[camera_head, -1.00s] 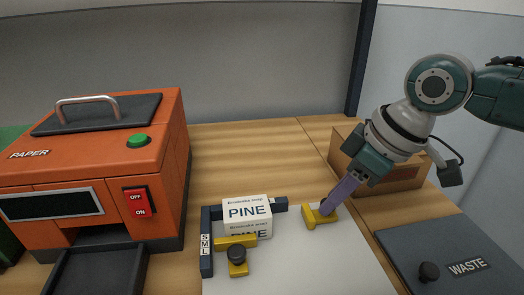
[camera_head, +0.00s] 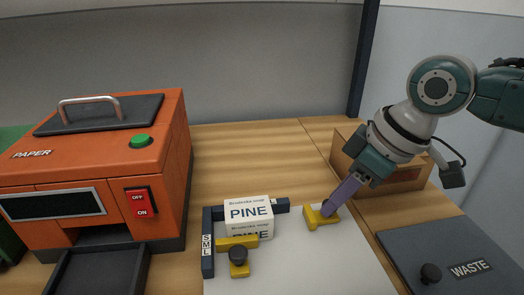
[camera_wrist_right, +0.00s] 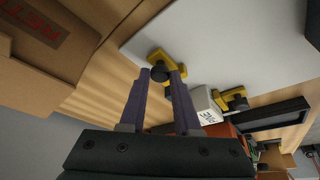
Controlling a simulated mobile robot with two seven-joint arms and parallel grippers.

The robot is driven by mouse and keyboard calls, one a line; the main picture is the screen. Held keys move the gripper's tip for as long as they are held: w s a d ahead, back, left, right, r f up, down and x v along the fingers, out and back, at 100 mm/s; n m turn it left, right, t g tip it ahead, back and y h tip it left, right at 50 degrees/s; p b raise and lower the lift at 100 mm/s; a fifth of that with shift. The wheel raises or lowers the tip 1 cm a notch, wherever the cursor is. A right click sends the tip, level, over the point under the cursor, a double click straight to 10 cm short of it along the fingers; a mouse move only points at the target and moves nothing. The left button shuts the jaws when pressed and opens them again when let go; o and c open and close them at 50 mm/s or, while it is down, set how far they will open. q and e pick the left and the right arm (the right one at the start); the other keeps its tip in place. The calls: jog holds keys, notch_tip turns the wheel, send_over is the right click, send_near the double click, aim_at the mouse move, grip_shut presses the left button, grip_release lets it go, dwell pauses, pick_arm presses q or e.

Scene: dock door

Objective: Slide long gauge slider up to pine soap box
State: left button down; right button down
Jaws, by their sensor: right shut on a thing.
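The white pine soap box (camera_head: 249,216) sits in the corner of a dark L-shaped gauge (camera_head: 207,262) marked S M L on its left arm. One yellow slider (camera_head: 314,221), taken as the long gauge slider, stands right of the box with a clear gap between them. My right gripper (camera_head: 328,208) is shut on that slider's dark knob, and the fingers hide part of it. In the right wrist view the knob (camera_wrist_right: 160,73) is between the two purple fingers. A second yellow slider (camera_head: 238,243) with a dark knob is at the box's front side. My left gripper is out of view.
An orange paper machine (camera_head: 90,175) with a dark tray stands at the left. A cardboard box (camera_head: 400,178) is behind my right gripper. A dark waste lid (camera_head: 430,250) with a knob lies at the right. The pale board (camera_head: 300,265) is bare in front.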

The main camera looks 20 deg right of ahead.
aim_at(311, 216)
jog(key=shift+a, duration=0.1)
jog(key=a, duration=0.2)
jog(key=w+a+p, duration=0.1)
jog(key=a, duration=0.1)
jog(key=shift+d, duration=0.1)
jog(key=c, duration=0.6)
grip_release()
jog(key=p+v, duration=0.2)
jog(key=v, duration=0.8)
